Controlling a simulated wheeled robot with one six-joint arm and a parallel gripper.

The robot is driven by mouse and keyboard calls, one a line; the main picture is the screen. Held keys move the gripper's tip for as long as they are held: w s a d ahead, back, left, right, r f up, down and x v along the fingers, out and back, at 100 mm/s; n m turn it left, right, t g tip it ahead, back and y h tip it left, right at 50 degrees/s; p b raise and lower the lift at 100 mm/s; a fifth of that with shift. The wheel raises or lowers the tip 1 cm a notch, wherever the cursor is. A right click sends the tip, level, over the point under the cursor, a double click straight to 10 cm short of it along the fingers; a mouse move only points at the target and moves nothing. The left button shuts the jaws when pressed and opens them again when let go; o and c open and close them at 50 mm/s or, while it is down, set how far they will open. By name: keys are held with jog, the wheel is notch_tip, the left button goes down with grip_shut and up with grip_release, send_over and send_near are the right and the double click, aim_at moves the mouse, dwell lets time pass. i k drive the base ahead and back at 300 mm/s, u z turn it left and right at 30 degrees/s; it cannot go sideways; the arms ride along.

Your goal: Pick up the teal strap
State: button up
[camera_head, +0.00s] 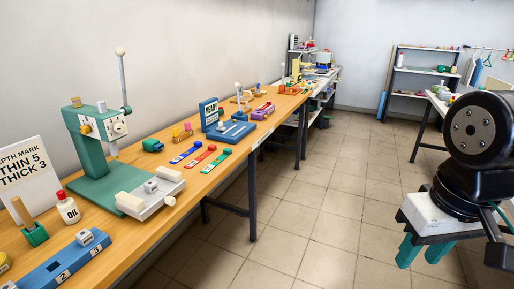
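The teal strap (215,160), a green-teal strip, lies flat on the wooden table near its front edge. A red strap (199,156) and a blue strap (185,153) lie beside it to the left, in a row. My gripper (420,257) is at the lower right, over the floor and well away from the table. Its two teal fingers point down and stand apart, with nothing visible between them.
A green press (88,150) with a lever stands left of the straps on the wooden table (155,212). A blue device (231,131) stands behind them. The tiled floor (310,205) between table and gripper is clear. Shelves (418,75) stand at the back.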

aim_at(226, 152)
jog(key=z, duration=0.2)
jog(key=i, duration=1.5)
jog(key=u, duration=0.45)
